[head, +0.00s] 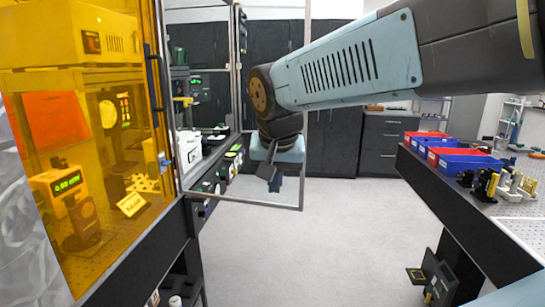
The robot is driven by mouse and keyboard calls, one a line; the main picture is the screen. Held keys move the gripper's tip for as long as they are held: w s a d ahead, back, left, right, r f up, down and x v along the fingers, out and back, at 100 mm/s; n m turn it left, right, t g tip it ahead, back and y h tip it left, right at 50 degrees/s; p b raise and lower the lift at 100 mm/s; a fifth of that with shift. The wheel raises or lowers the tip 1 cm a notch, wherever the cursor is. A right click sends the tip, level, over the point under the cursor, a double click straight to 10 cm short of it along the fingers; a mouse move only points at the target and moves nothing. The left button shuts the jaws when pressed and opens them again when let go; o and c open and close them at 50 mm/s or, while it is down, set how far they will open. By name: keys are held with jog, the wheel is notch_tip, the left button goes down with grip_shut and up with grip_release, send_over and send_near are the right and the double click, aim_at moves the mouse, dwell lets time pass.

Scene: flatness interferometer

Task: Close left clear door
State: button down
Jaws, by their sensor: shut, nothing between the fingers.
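The left clear door (240,201) is a clear pane in a thin metal frame. It stands swung open, jutting out from the bench front to the right of the amber enclosure. Dark cabinets and equipment show through it. My arm crosses in front of its right frame edge. My gripper (271,180) points down just above the door's lower frame rail, inside the door's outline and near its outer edge. It is shut and empty. I cannot tell whether it touches the pane. The fingertips are small and dark, and my wrist hides part of the door.
An amber panel (110,130) with a dark handle (154,85) covers instruments at left, including a lit display (67,182). The grey floor (300,255) between is clear, except a dark object (437,278) at lower right.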

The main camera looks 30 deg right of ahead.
jog(key=w+d+r+m+g+h, duration=0.2)
jog(key=w+d+m+h, duration=0.15)
jog(key=w+m, duration=0.6)
jog(key=w+d+r+m+g+h, duration=0.15)
jog(key=w+d+m, duration=0.25)
jog(key=w+m, duration=0.5)
jog(key=w+d+f, duration=0.3)
jog(key=d+f, duration=0.4)
jog(key=d, duration=0.2)
jog(key=shift+w+f+m+h, duration=0.2)
jog(key=shift+f+m+h, duration=0.1)
jog(key=shift+m+h, duration=0.15)
jog(key=shift+a+t, duration=0.1)
jog(key=shift+t, duration=0.15)
